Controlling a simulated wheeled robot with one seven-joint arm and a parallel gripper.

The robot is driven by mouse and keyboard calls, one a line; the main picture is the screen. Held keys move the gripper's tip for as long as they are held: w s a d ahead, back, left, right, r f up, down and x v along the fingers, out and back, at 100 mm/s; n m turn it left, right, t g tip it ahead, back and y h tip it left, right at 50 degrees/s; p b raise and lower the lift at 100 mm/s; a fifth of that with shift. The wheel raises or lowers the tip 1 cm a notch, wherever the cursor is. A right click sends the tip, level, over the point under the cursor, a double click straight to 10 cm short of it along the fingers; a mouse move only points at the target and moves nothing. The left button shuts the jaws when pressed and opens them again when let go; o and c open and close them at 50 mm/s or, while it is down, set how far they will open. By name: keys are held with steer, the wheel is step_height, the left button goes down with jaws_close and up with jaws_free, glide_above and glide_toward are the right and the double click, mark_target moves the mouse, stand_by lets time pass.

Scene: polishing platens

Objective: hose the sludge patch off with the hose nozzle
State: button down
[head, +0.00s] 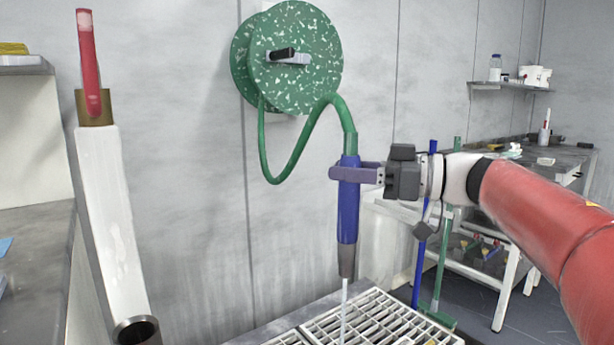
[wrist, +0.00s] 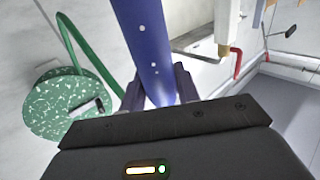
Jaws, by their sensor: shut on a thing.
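The hose nozzle (head: 348,212) is a blue tube with a dark tip, hanging upright and pointing down. A green hose joins its top. My gripper (head: 345,174) is shut around the upper part of the nozzle. In the wrist view the blue nozzle (wrist: 150,50) sits between the fingers of my gripper (wrist: 155,95). A thin pale stream of water (head: 344,305) runs from the tip down onto a white grating (head: 375,322). I cannot make out the sludge patch in either view.
A green speckled hose reel (head: 295,58) hangs on the wall behind. A white pipe post with a red lever (head: 88,60) stands at the left. Blue and green handled tools (head: 421,240) stand behind my gripper. A bench (head: 545,155) is at the right.

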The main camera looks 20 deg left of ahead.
steer(key=w+d+f+b, duration=0.1)
steer(key=w+d+f, duration=0.3)
steer(key=d, duration=0.5)
steer(key=s+d+f+p, duration=0.2)
steer(key=s+d, duration=0.4)
steer(key=d, duration=0.7)
steer(key=s+d+f+p, duration=0.2)
steer(key=s+d+f, duration=0.3)
steer(key=d, duration=0.8)
steer(key=s+d+f+p, duration=0.2)
steer(key=s+d, duration=0.6)
steer(key=d, duration=0.5)
steer(key=shift+s+f, duration=0.2)
steer(key=shift+f, duration=0.65)
